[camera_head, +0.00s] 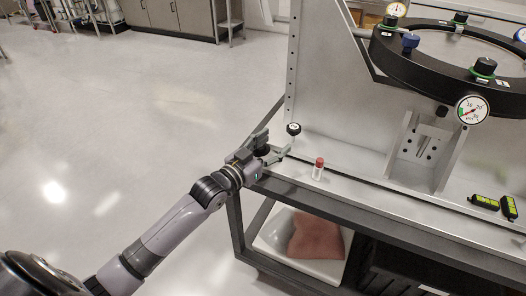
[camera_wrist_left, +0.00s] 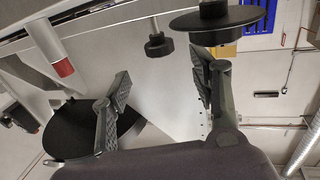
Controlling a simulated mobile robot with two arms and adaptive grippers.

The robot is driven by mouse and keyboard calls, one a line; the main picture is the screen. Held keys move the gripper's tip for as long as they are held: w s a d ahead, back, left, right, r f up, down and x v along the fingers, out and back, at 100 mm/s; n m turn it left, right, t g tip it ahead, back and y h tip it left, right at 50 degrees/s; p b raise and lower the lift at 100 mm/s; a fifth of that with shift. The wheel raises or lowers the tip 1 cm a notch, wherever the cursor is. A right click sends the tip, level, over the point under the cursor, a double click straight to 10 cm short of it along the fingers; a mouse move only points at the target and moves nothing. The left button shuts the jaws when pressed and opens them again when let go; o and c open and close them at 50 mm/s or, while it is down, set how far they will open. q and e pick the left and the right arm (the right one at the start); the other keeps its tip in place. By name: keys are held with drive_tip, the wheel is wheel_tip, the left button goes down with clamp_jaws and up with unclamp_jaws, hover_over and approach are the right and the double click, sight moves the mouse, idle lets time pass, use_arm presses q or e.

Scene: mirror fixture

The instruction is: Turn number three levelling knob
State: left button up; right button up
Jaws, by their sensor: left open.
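My left gripper (camera_head: 277,146) is open at the left front corner of the metal bench. A black knob with a pale top (camera_head: 293,128) stands just beyond its fingertips. In the left wrist view, the open fingers (camera_wrist_left: 163,88) show with nothing clearly between them. A small black knob on a stem (camera_wrist_left: 155,43) and a wider black disc (camera_wrist_left: 217,20) lie beyond the fingers. More black knobs sit on the dark ring, one on a green base (camera_head: 485,67) and another at the back (camera_head: 460,17). I cannot read which knob is number three. My right gripper is not in view.
A red-capped vial (camera_head: 318,169) stands close right of my left gripper and shows in the wrist view (camera_wrist_left: 50,52). The dark ring (camera_head: 432,73) carries a dial gauge (camera_head: 472,110) and a blue knob (camera_head: 410,41). Black-yellow items (camera_head: 484,202) lie at right.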

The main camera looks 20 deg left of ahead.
use_arm(q)
drive_tip(key=shift+v, duration=2.35)
